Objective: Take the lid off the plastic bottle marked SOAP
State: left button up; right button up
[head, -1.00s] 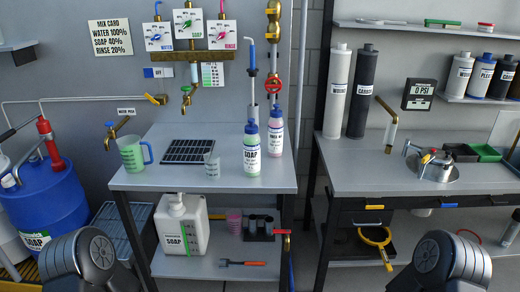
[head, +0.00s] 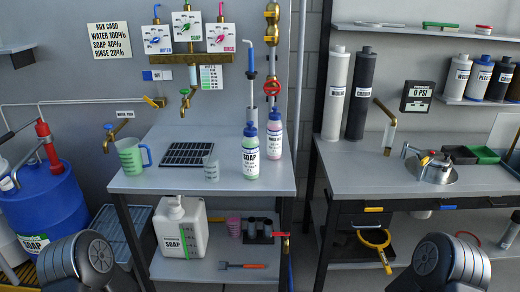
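The plastic bottle marked SOAP (head: 250,158) stands upright on the left bench, with pale green contents and a blue-grey lid (head: 250,130) on its top. A thin tube seems to stand behind or at the lid; I cannot tell whether it joins it. A similar bottle marked RINSE (head: 275,141), with pink contents, stands just right of and behind it. Dark rounded parts of my arms show at the lower left and lower right edges. Neither gripper's fingers are in view, and nothing of mine touches the bottle.
A green-tinted jug (head: 131,157), a black grid mat (head: 188,154) and a small beaker (head: 211,168) share the left bench (head: 150,184). A white SOAP canister (head: 182,228) stands on the shelf below. The bench front is clear. A red valve (head: 272,88) hangs above the bottles.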

aim_at(250, 132)
jog(key=i+l, duration=0.15)
jog(key=l, duration=0.2)
jog(key=i+l, duration=0.15)
jog(key=l, duration=0.2)
jog(key=i+l, duration=0.15)
jog(key=l, duration=0.2)
jog(key=i+l, duration=0.15)
jog(key=l, duration=0.2)
jog(key=i+l, duration=0.1)
jog(key=l, duration=0.3)
jog(key=i+l, duration=0.15)
jog(key=l, duration=0.2)
jog(key=i+l, duration=0.15)
jog(key=l, duration=0.2)
